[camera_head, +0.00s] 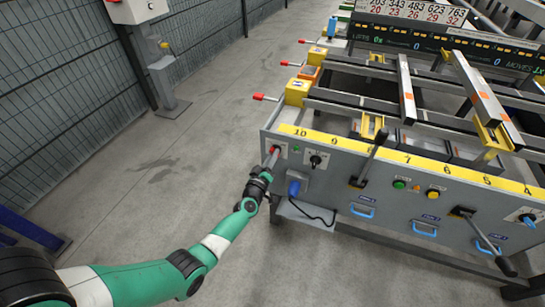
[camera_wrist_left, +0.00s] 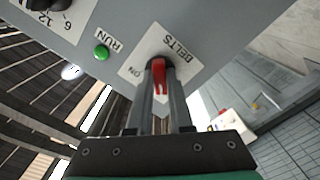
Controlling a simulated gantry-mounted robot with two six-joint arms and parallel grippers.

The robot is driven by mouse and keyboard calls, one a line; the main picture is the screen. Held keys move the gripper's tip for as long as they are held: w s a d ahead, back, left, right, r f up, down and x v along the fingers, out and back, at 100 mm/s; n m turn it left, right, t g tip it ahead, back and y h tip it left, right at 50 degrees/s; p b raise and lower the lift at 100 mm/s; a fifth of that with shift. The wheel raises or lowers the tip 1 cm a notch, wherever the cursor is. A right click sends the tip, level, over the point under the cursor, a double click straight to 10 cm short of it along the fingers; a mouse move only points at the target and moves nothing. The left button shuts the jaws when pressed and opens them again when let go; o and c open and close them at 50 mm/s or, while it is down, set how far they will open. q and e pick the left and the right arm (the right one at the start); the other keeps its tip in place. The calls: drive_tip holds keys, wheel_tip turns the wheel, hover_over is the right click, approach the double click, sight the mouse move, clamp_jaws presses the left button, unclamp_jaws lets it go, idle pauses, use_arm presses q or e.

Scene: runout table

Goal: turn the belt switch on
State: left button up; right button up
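The belt switch (camera_wrist_left: 160,76) is a red lever on a grey panel, over a white plate marked BELTS and ON. In the left wrist view it sits between the two fingers of my left gripper (camera_wrist_left: 161,92), which are close together and appear to be shut on it. The lever points down in that picture, with ON to its left. In the head view my left gripper (camera_head: 270,164) is at the left end of the panel, and only a bit of red shows at the belt switch (camera_head: 276,149). My right gripper is not in view.
A green RUN button (camera_wrist_left: 101,52) and a black rotary knob (camera_head: 315,160) sit near the switch. A blue plug (camera_head: 294,188) with a black cable is below. Black levers (camera_head: 370,158) stick out farther right. The floor left of the table (camera_head: 140,190) is clear.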

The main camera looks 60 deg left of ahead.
use_arm(q)
clamp_jaws()
drive_tip(key=shift+m, duration=0.3)
drive_tip(key=shift+m+p, duration=2.75)
drive_tip(key=shift+m, duration=5.95)
drive_tip(key=o, duration=0.6)
unclamp_jaws()
